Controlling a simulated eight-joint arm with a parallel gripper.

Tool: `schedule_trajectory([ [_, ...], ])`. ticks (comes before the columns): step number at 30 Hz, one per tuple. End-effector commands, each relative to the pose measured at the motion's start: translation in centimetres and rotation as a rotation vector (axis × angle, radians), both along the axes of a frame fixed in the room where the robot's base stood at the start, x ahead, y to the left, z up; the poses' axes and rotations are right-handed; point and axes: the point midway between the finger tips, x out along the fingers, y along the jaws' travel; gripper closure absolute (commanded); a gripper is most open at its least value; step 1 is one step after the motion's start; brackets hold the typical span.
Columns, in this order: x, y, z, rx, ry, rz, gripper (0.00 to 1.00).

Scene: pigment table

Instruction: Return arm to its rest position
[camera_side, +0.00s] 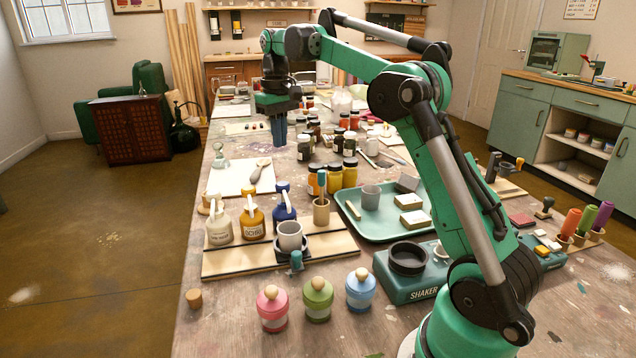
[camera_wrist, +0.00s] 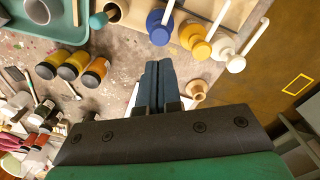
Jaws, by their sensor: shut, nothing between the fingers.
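My gripper (camera_side: 279,131) hangs pointing down above the far middle of the table, left of the rows of pigment jars (camera_side: 304,147). Its two dark blue fingers are together with nothing between them. In the wrist view the closed fingers (camera_wrist: 158,86) show side by side above the dark plate of the wrist. The fingertips appear apart from the things around them. My green and grey arm is bent, reaching from the base at the front right up and over to the back left.
A green tray (camera_side: 378,232) holds a grey cup and small blocks. Pump bottles (camera_side: 254,222) and a grey cup (camera_side: 290,236) stand on a wooden board. Lidded jars (camera_side: 318,300) stand in front. A shaker (camera_side: 408,275) sits near my base. Amber jars (camera_wrist: 71,66) show in the wrist view.

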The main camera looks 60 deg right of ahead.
Motion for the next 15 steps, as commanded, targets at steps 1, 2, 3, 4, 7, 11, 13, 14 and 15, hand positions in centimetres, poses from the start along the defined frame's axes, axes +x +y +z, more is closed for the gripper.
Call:
schedule_trajectory([
  [1,0.0,0.0,0.0,0.000,0.000,0.000,1.00],
  [2,0.0,0.1,0.0,-0.001,-0.002,0.001,1.00],
  [3,0.0,0.3,0.1,-0.003,-0.006,0.004,1.00],
  [4,0.0,0.5,0.2,-0.005,-0.011,0.007,1.00],
  [7,-0.3,1.9,0.7,-0.020,-0.046,0.025,1.00],
  [11,-1.3,5.2,1.4,-0.051,-0.133,0.066,1.00],
  [13,-2.3,7.3,1.4,-0.066,-0.190,0.091,1.00],
  [14,-2.8,8.1,1.3,-0.072,-0.214,0.101,1.00],
  [15,-3.5,9.1,1.2,-0.079,-0.247,0.116,1.00],
])
